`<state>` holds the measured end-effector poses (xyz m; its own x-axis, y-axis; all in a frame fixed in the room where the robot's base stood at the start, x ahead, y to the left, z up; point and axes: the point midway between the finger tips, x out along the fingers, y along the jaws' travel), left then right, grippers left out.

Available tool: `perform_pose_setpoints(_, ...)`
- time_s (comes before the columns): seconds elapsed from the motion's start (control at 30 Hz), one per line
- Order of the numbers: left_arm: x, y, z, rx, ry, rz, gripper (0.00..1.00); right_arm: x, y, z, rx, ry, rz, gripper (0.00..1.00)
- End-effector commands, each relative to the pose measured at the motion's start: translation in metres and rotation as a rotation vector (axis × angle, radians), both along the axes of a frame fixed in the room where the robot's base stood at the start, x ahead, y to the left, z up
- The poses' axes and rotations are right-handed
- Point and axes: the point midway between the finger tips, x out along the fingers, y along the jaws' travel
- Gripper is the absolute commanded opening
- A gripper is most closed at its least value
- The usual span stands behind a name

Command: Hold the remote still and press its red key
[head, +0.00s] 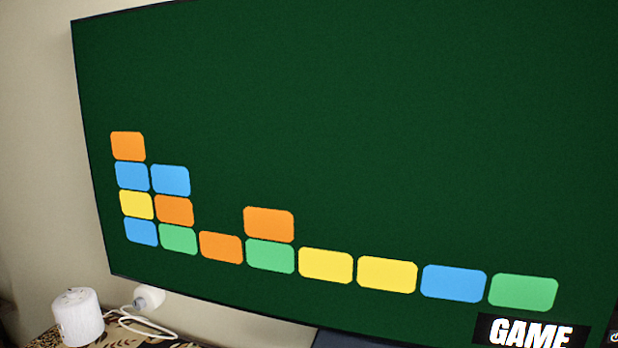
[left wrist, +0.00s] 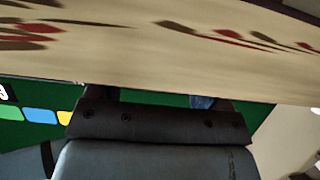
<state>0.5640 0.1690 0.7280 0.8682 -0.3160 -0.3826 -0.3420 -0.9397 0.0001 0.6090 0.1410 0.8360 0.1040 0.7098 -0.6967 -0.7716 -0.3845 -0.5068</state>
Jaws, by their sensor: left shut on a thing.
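The remote and its red key cannot be made out in either view. My left gripper shows at the bottom of the left wrist view as a dark grey body (left wrist: 155,122). Short parts of its two fingers (left wrist: 162,99) show above it. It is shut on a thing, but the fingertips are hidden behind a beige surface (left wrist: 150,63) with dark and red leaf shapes. I cannot tell whether this surface is the thing held. Neither gripper is in the head view, and my right gripper is in no view.
A large screen (head: 350,120) with coloured blocks and the word GAME fills most of the head view. A white cylinder (head: 78,318) and a white cable (head: 135,325) are at lower left on a leaf-patterned top (head: 45,341). Part of the screen shows behind my gripper in the left wrist view.

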Motion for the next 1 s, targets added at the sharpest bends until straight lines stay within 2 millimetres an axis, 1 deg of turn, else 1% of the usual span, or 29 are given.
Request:
perform_pose_setpoints(0.1,0.0,0.0,0.0,0.0,0.0,0.0,0.44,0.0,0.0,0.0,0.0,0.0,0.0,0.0)
perform_pose_setpoints(0.13,0.0,0.0,0.0,0.0,0.0,0.0,0.79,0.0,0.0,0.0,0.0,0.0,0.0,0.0)
perform_pose_setpoints(0.17,0.0,0.0,0.0,0.0,0.0,0.0,0.85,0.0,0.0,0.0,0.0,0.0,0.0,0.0)
perform_pose_setpoints(0.2,0.0,0.0,0.0,0.0,0.0,0.0,0.95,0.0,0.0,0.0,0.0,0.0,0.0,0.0)
perform_pose_setpoints(0.23,0.0,0.0,0.0,0.0,0.0,0.0,1.0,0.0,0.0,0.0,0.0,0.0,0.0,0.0)
perform_pose_setpoints(0.47,0.0,0.0,0.0,0.0,0.0,0.0,1.0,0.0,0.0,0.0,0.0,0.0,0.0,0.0)
perform_pose_setpoints(0.57,-0.005,0.002,0.002,0.0,0.0,0.0,1.0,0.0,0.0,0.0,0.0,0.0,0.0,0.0)
perform_pose_setpoints(0.67,-0.018,0.007,0.006,0.0,0.001,0.0,1.0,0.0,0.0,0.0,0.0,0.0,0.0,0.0)
perform_pose_setpoints(0.9,-0.063,0.023,0.026,0.002,0.002,0.0,1.0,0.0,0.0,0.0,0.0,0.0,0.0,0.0)
perform_pose_setpoints(1.0,-0.079,0.029,0.034,0.001,0.001,0.0,1.0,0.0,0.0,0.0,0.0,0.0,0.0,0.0)
